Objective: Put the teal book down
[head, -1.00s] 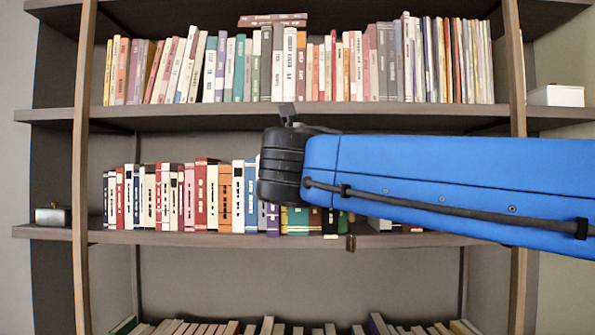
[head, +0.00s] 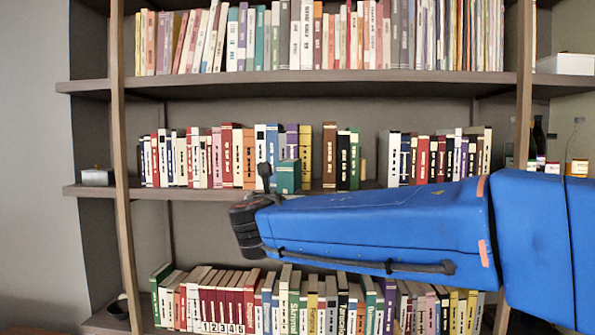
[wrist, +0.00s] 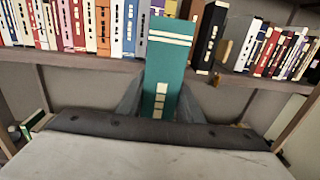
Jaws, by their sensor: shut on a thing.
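The teal book (head: 288,176) stands upright in front of the middle shelf, overlapping the shelf's front edge in the head view. In the wrist view the teal book (wrist: 166,80) has pale bands on its spine and leans slightly. My gripper (wrist: 162,108) is shut on its lower part, with a grey finger on each side. In the head view my arm hides most of the gripper. I cannot tell whether the book touches the shelf.
The middle shelf (head: 222,194) holds a row of books left of the teal book. A narrow gap lies between the yellow book (head: 305,155) and the dark brown book (head: 329,156). Another gap is right of the black and green books. Full rows stand above and below.

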